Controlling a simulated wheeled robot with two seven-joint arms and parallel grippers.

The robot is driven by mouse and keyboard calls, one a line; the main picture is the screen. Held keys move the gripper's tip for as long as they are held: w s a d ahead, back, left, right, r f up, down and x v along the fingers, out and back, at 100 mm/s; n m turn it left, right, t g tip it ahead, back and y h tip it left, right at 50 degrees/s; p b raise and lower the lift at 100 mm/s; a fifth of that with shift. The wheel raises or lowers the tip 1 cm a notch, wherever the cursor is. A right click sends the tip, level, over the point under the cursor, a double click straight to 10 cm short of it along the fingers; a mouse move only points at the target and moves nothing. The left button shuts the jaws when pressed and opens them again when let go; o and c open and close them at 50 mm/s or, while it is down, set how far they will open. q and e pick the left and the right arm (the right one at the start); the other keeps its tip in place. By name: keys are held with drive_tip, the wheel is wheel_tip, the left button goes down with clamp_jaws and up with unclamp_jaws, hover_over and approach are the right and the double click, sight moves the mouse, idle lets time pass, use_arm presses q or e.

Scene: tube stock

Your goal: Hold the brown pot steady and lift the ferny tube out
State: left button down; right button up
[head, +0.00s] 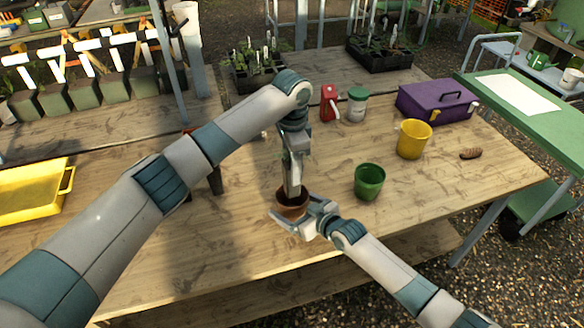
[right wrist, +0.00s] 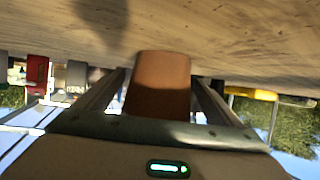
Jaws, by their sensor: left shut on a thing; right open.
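The brown pot (head: 291,209) stands on the wooden table near the front middle. It also shows in the right wrist view (right wrist: 160,84), between the two fingers of my right gripper (head: 297,211). That gripper is open, with its fingers on either side of the pot. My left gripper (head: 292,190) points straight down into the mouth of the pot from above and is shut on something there. The ferny tube itself is hidden by the gripper and the pot; I cannot make out its leaves.
A green pot (head: 369,181) stands right of the brown pot. Behind are a yellow bucket (head: 413,139), a purple toolbox (head: 435,101), a red bottle (head: 329,103) and a green-lidded jar (head: 357,105). A brown object (head: 471,153) lies at right. The table front is clear.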

drive_tip(key=v, duration=1.2)
idle(0.5)
drive_tip(key=shift+f, duration=0.1)
